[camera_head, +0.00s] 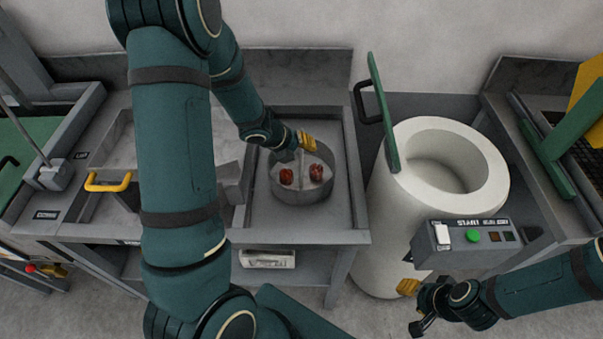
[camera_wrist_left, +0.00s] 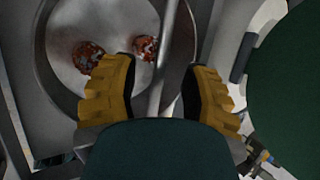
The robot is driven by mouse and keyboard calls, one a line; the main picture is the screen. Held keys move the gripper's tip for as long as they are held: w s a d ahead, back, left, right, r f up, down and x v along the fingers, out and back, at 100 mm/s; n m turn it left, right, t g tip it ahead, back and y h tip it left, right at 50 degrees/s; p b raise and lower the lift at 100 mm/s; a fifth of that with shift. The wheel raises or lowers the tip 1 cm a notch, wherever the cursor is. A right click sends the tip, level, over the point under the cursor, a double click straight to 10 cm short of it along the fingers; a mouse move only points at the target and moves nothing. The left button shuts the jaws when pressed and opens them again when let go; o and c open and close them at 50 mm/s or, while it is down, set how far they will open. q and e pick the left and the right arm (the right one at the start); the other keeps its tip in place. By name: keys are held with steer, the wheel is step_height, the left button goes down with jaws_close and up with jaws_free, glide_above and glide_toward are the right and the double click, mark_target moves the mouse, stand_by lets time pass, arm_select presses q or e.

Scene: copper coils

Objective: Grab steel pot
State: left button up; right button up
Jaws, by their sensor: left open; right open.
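The steel pot (camera_head: 303,201) is a round, shallow grey vessel on the grey bench, with a bar across its top. Two reddish copper coils (camera_head: 316,172) lie inside it. My left gripper (camera_head: 296,147) is over the pot's back rim. In the left wrist view its yellow fingers (camera_wrist_left: 162,92) are apart, and the bar (camera_wrist_left: 170,45) of the pot lies between them in the picture; I cannot tell if they touch it. The pot's interior (camera_wrist_left: 112,22) and coils also show there. My right gripper (camera_head: 412,306) is open and empty, low at the front of the white cylinder.
A white cylindrical furnace (camera_head: 437,150) with a wide opening stands right of the bench, its green lid (camera_head: 384,112) raised beside the pot. A control box (camera_head: 462,241) with a green button is at its front.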

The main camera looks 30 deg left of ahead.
arm_select(q)
steer(key=shift+w+d+f, duration=0.1)
steer(key=shift+w+f, duration=0.25)
steer(key=shift+f, duration=0.25)
jaws_close()
steer(key=shift+r, duration=0.2)
